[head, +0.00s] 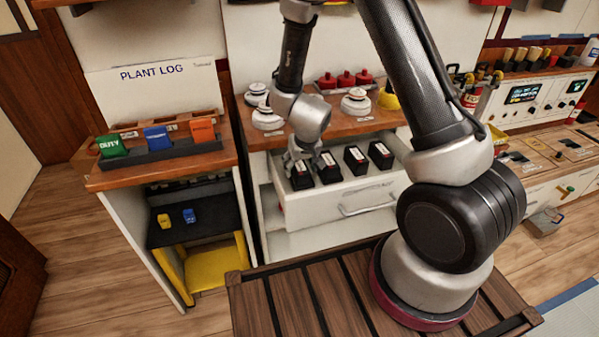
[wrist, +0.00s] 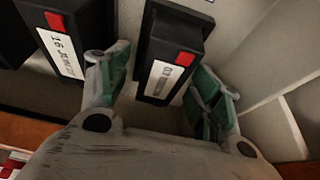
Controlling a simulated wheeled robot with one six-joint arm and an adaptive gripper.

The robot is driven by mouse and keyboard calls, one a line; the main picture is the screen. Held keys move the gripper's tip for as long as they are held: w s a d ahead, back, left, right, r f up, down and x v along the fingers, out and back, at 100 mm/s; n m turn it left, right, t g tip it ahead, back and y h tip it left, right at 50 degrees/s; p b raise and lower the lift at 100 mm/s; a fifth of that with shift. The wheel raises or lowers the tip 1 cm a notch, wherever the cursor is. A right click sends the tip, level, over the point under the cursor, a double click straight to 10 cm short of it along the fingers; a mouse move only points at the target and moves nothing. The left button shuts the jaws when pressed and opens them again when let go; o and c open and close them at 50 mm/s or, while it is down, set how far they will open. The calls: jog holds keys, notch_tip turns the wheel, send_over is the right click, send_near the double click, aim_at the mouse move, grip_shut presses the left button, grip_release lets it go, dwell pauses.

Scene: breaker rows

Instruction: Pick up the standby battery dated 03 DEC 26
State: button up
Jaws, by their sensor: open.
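Several black batteries with red terminals and white date labels stand in the open white drawer. My gripper (head: 301,158) is low over the drawer's left end. In the wrist view its open jaws (wrist: 162,92) straddle the end battery (wrist: 172,52), with a finger on each side. This is the leftmost battery (head: 302,178) in the head view. Its label appears to start with 03, but the rest is too blurred to read surely. The neighbouring battery (wrist: 72,38) has a label that seems to start with 16 J. Contact between fingers and battery cannot be told.
The drawer's side wall (wrist: 240,40) is close to the right-hand finger in the wrist view. More batteries (head: 356,160) stand in a row to the right. White domed devices (head: 268,118) and red items (head: 346,79) are on the counter above. A shelf unit (head: 170,240) stands left.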

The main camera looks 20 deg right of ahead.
jog(key=shift+w+f, duration=0.25)
jog(key=shift+f, duration=0.15)
jog(key=shift+f, duration=0.25)
dwell(0.4)
jog(key=shift+c, duration=0.4)
grip_shut()
